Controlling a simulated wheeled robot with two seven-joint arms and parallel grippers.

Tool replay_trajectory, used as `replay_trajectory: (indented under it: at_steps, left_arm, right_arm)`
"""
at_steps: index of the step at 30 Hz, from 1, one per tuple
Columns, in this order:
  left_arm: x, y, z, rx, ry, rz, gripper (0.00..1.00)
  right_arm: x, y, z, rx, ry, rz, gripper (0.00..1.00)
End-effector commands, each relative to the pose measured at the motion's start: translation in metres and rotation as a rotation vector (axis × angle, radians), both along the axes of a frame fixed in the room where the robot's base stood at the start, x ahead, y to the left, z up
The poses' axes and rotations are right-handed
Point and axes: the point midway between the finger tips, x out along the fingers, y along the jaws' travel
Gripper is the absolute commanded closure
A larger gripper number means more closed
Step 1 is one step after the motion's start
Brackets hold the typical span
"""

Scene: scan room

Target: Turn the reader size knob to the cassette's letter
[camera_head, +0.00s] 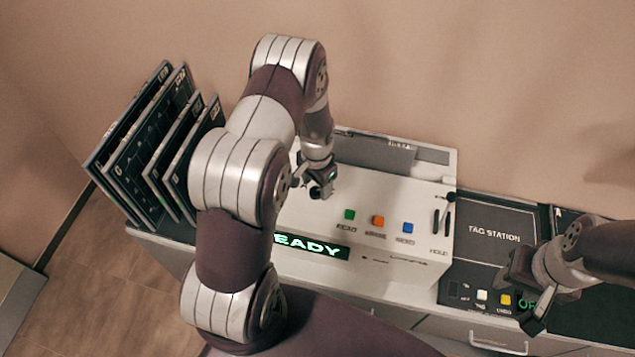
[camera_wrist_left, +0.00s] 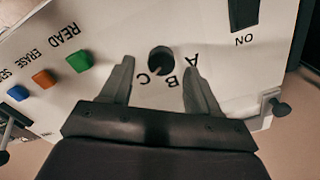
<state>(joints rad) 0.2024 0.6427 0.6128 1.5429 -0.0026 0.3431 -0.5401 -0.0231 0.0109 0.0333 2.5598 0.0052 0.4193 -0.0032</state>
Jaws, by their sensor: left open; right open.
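The reader (camera_head: 390,190) is a white console on the counter, with a lit display reading "EADY", its start hidden by my left arm. My right gripper (camera_head: 520,290) is open and empty by the tag station. Several dark cassettes (camera_head: 150,150) stand in a rack at the left.
Green (camera_head: 349,215), orange (camera_head: 378,221) and blue (camera_head: 408,228) buttons sit on the reader, with a hold lever (camera_head: 447,215) to their right. The tag station (camera_head: 490,232) has white and yellow buttons. A wall stands behind.

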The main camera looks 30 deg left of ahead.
Motion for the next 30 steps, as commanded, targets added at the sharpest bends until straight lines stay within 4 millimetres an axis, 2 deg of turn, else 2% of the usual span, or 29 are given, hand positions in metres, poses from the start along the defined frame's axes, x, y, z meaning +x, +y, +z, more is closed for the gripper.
replay_trajectory:
  at_steps: [6, 14, 19, 30]
  left_arm:
    - [0.0, 0.0, -0.019, 0.0, 0.0, 0.001, 0.39]
    - [0.0, 0.0, -0.021, 0.0, 0.0, 0.001, 0.39]
    - [0.0, 0.0, -0.021, 0.0, 0.0, 0.001, 0.94]
    - [0.0, 0.0, -0.021, 0.0, -0.001, 0.044, 0.95]
  right_arm:
    - [0.0, 0.0, 0.006, 0.0, 0.0, 0.0, 0.54]
    - [0.0, 0.0, 0.006, 0.0, 0.0, 0.0, 0.54]
    - [0.0, 0.0, 0.006, 0.0, 0.0, 0.0, 0.54]
    - [0.0, 0.0, 0.003, 0.0, 0.0, 0.0, 0.54]
